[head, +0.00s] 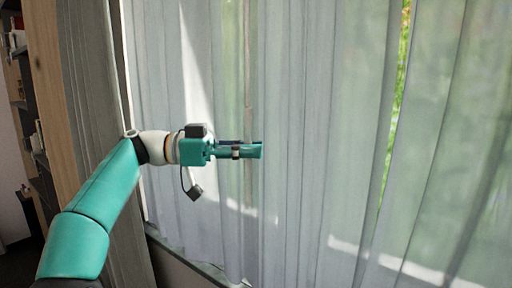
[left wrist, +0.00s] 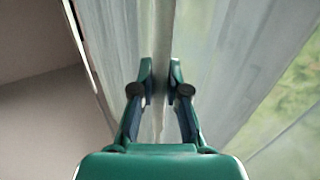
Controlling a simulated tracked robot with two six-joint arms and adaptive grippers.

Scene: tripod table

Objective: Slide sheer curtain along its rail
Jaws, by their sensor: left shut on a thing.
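The sheer curtain (head: 310,120) hangs in pale, see-through folds across most of the head view. My left gripper (head: 260,150) reaches in from the left and is shut on a fold of it near the middle of the view. In the left wrist view the sheer curtain (left wrist: 210,50) runs between the two fingertips of the left gripper (left wrist: 161,68), pinched as a narrow upright fold. The rail is not in view, and neither is my right gripper.
A thicker grey drape (head: 95,90) hangs at the left beside a wooden upright (head: 45,80) and a dark shelf (head: 18,70). A window sill (head: 190,268) runs low behind the curtain. Green foliage shows through a gap at the right.

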